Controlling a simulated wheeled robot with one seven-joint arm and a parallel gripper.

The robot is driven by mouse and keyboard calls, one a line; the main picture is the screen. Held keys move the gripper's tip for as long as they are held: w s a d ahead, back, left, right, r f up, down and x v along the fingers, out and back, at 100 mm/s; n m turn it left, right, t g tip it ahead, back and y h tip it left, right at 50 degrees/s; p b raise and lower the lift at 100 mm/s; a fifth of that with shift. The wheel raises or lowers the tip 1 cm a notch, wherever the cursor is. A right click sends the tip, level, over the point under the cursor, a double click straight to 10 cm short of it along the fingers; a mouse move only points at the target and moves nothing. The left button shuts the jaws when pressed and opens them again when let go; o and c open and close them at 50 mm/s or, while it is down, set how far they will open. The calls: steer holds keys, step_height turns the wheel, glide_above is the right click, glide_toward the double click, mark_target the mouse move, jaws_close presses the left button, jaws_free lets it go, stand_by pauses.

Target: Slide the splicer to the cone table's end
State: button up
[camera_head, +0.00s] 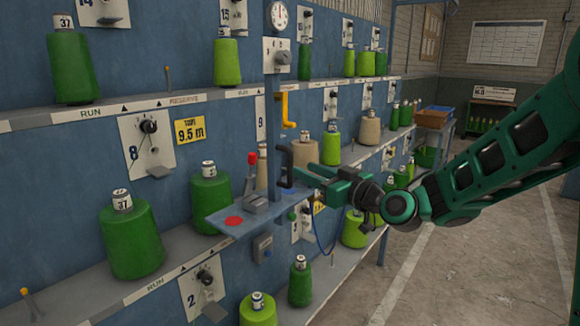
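The splicer (256,203) is a small grey device with a red-knobbed lever (252,159). It sits on a blue shelf (222,218) with a red disc, in front of the blue upright that carries a gauge. A black C-shaped handle (285,165) stands upright at the shelf's right side. My gripper (303,174) comes from the right, with its green fingers level with the handle and close to its right side. A gap shows between the fingers; contact with the handle cannot be made out. The cone table (95,135) is the blue frame running back to the right.
Green and tan cones stand on its ledges, including a large green cone (131,240) at the near left. A yellow bent bar (286,108) sits above the handle. A blue cable (322,243) hangs below my gripper. The concrete aisle (450,230) at right is clear.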

mark_target(292, 164)
steer(key=x, duration=0.8)
jaws_close()
